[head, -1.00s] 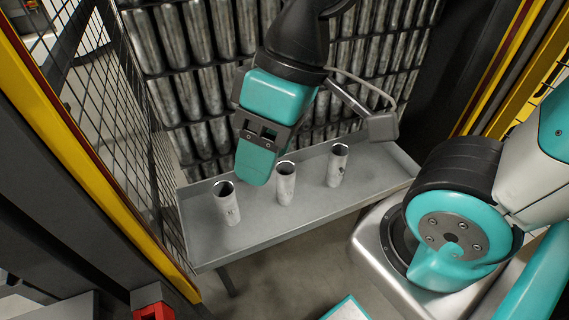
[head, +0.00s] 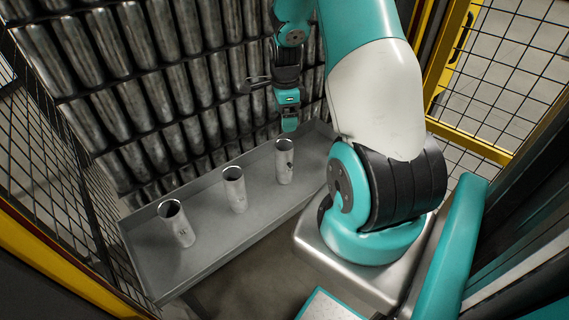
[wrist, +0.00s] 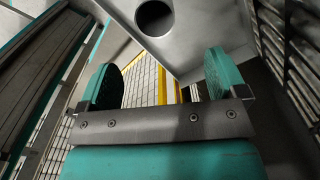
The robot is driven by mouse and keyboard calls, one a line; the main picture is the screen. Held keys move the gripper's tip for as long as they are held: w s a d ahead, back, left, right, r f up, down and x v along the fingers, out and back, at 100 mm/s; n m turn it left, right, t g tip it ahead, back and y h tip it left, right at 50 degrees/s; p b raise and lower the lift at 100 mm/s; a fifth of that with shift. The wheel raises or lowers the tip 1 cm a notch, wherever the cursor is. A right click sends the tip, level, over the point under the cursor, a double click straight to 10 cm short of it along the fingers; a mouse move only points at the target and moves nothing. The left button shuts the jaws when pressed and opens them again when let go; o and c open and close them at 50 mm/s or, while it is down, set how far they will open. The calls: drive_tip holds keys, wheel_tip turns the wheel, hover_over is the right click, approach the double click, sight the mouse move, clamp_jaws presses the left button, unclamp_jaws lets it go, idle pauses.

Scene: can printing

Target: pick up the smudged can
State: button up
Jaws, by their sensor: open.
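Three upright, open-topped metal cans stand in a row on the grey tray table (head: 215,232): a left can (head: 177,225), a middle can (head: 235,190) and a right can (head: 284,163). The right can carries a dark patch near its upper side; the others show fainter small marks. The patch looks like a smudge, but it is too small to be sure. My gripper (head: 289,122) is just above and behind the right can, not touching it. In the wrist view my gripper (wrist: 163,80) is open and empty, with one can's dark mouth (wrist: 153,17) beyond the fingers.
A rack of stacked metal cans (head: 150,100) rises behind the tray. A mesh fence (head: 55,180) borders the left side, and a yellow-framed fence (head: 490,150) stands at the right. The tray has a raised rim.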

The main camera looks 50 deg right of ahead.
sight(284, 145)
wheel_tip(284, 145, down, 9)
drive_tip(key=shift+r, duration=0.1)
drive_tip(key=f, duration=0.1)
drive_tip(key=f+p, duration=0.1)
drive_tip(key=f, duration=0.2)
drive_tip(key=shift+s+a+f, duration=0.15)
drive_tip(key=shift+a, duration=0.25)
drive_tip(key=shift+f, duration=0.55)
drive_tip(key=c, duration=1)
